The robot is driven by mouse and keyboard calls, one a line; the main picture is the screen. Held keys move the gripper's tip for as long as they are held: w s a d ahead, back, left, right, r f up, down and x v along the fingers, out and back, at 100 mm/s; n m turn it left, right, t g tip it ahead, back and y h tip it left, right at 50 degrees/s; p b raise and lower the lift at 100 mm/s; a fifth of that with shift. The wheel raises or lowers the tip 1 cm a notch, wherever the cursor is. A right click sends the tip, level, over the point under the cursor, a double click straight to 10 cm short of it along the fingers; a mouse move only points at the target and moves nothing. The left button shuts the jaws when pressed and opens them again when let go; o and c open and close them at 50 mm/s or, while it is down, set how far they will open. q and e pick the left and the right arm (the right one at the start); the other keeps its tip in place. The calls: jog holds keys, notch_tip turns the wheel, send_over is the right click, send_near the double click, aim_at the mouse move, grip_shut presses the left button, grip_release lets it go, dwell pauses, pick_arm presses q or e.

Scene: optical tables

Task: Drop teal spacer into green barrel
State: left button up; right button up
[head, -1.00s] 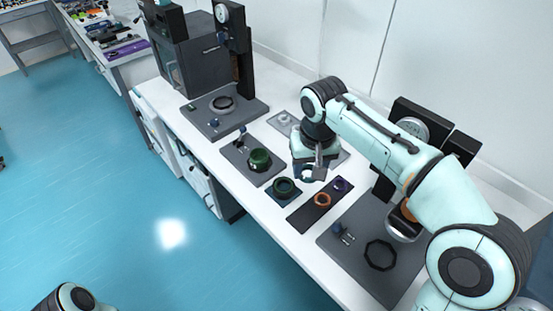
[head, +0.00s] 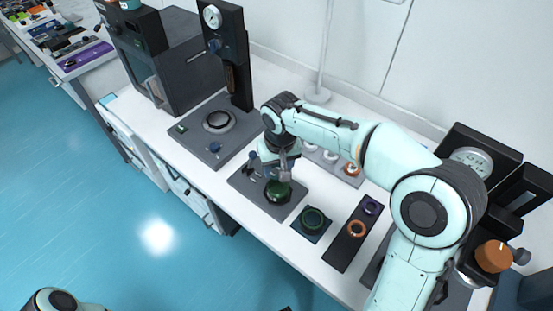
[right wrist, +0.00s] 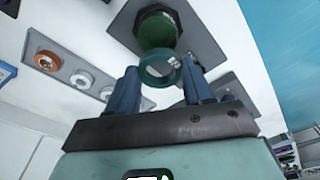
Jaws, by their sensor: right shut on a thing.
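The green barrel (head: 277,191) stands on a dark grey plate (head: 247,183) on the white table, and it also shows at the top of the right wrist view (right wrist: 157,31). My right gripper (head: 284,176) is just above the barrel in the head view. In the right wrist view it is shut on the teal spacer (right wrist: 153,80), a ring held between the blue fingertips. The spacer looks close to the barrel's mouth; whether they touch, I cannot tell. In the head view the gripper largely hides the spacer. My left gripper is out of view.
A dark green ring (head: 313,219) sits on a small blue plate beside the barrel's plate. A gauge stand (head: 230,50) and a dark box machine (head: 175,60) stand at the back left.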

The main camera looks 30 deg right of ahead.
jog(key=shift+s+f+b, duration=0.25)
jog(key=shift+f+b, duration=0.35)
jog(key=shift+f, duration=0.35)
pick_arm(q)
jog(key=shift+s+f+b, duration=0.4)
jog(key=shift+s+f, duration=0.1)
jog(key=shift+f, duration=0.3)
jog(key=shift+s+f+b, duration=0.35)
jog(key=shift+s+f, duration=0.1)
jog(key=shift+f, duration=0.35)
pick_arm(e)
jog(key=shift+f, duration=1.05)
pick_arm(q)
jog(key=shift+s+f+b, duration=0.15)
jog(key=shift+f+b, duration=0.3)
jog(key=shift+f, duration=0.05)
pick_arm(e)
jog(key=shift+w+f, duration=0.1)
jog(key=shift+f, duration=0.75)
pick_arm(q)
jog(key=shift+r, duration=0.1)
pick_arm(e)
jog(key=o, duration=1.1)
jog(key=shift+r, duration=0.1)
